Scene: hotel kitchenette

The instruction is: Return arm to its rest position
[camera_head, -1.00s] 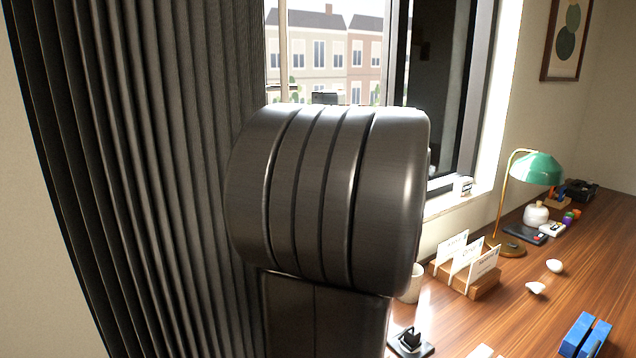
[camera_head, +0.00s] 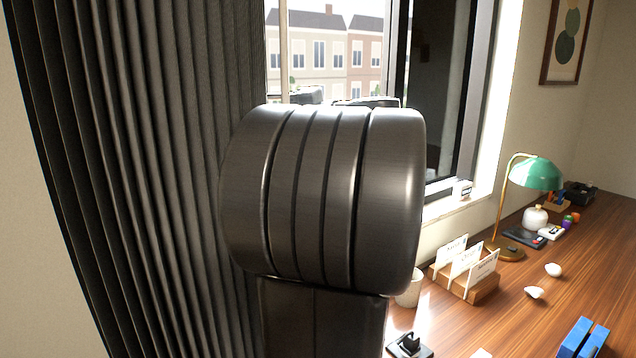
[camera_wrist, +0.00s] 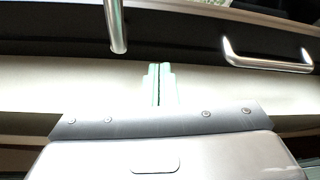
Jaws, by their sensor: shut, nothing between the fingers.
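My gripper (camera_wrist: 160,84) shows in the wrist view, with its two pale green fingers together and nothing between them. It points toward a pale, cream-coloured surface and a dark panel edge above it. In the head view a large dark link of my arm (camera_head: 322,200) fills the middle, and my gripper is hidden or out of that picture. Further dark parts of my arm show just above this link, in front of the window.
A wooden desk (camera_head: 545,285) lies at right with a green lamp (camera_head: 535,173), a card holder (camera_head: 468,279), a cup (camera_head: 409,291) and a blue object (camera_head: 583,340). A dark curtain (camera_head: 150,180) hangs at left. Metal handles (camera_wrist: 268,62) show in the wrist view.

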